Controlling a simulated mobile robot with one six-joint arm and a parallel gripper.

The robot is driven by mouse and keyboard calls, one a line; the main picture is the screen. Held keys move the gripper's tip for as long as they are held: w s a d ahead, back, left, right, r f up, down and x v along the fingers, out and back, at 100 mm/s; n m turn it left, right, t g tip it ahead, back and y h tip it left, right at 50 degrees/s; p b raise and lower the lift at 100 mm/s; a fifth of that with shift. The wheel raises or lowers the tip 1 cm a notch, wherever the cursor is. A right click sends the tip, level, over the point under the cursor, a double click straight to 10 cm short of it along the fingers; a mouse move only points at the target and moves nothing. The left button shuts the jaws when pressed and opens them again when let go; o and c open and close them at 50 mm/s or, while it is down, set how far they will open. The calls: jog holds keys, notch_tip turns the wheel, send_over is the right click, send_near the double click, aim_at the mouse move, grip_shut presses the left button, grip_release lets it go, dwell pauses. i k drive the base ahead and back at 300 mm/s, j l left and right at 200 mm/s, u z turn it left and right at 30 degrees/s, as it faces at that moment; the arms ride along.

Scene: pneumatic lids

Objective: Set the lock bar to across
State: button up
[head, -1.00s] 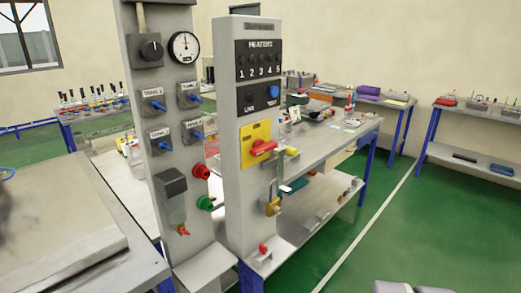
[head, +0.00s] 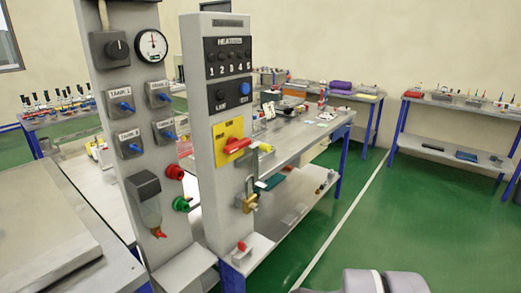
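A grey upright panel (head: 203,160) stands near the middle of the head view. On it is a yellow plate (head: 222,130) with a red handle (head: 237,146), which lies nearly level and slightly tilted. Below it hangs a brass padlock (head: 250,203) on a thin upright metal piece (head: 250,184). I cannot tell for certain which of these parts is the lock bar. A small yellow part (head: 266,148) sticks out to the right of the red handle. My gripper's fingers are not in view. Grey rounded parts at the bottom right edge look like my own arm.
A second panel at left carries a gauge (head: 151,44), several blue tank valves (head: 126,106), and red (head: 175,172) and green (head: 181,204) knobs. A workbench (head: 310,140) stands behind. Green floor (head: 400,215) at right is open.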

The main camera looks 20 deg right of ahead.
aim_at(254, 148)
jog(key=i+l+z, duration=0.15)
jog(key=z, duration=0.2)
jog(key=i+l+z, duration=0.1)
jog(key=z, duration=0.25)
jog(key=i+z, duration=0.35)
jog(key=k, duration=0.1)
